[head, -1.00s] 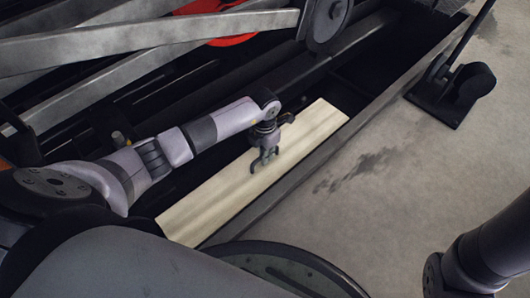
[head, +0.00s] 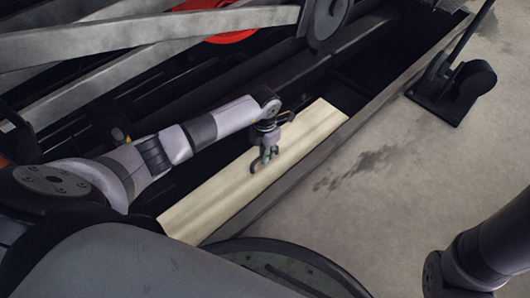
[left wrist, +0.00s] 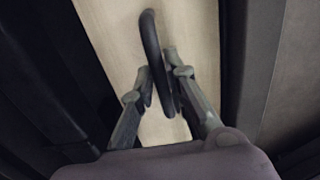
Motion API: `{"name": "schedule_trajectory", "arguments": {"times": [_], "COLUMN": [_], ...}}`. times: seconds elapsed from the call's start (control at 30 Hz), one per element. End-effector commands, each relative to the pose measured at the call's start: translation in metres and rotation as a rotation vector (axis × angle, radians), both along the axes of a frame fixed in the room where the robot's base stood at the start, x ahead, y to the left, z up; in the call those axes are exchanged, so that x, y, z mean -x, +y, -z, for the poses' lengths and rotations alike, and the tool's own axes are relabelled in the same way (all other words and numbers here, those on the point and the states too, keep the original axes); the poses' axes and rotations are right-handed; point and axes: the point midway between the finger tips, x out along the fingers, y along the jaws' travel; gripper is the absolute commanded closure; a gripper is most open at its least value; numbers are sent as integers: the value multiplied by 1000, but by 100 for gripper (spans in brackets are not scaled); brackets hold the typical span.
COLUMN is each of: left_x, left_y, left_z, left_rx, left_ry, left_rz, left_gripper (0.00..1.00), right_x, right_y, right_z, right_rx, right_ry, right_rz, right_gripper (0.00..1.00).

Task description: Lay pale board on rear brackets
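The pale board (head: 215,200) is a long light wooden plank. It lies slantwise in a dark channel beside a grey rail, and it fills much of the left wrist view (left wrist: 195,28). A dark looped handle (left wrist: 151,45) stands on its face. My left gripper (head: 266,160) is above the middle of the board. In the left wrist view its two fingers (left wrist: 158,68) are closed in on both sides of the handle. No brackets can be made out. My right gripper is out of view.
A grey rail (head: 310,165) borders the channel, with open concrete floor (head: 400,190) beyond it. A black pedal-like fitting (head: 455,90) stands at upper right. Grey bars (head: 150,35) and a red part (head: 215,20) lie at upper left. The channel past the board's far end is dark.

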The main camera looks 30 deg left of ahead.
Motion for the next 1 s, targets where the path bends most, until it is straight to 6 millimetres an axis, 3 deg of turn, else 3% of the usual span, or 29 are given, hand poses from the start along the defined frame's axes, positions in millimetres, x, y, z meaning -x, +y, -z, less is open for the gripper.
{"name": "schedule_trajectory", "arguments": {"times": [0.27,0.6,0.77,1.0], "left_x": [1,3,2,1], "left_y": [0,0,1,1], "left_z": [1,1,-20,-73], "left_rx": [0,-3,-2,-2], "left_ry": [3,8,3,0], "left_rz": [0,0,2,2], "left_gripper": [66,66,66,66], "right_x": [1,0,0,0], "right_y": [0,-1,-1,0], "right_z": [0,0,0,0], "right_rx": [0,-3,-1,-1], "right_ry": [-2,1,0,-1], "right_rz": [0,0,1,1], "right_gripper": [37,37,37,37]}}
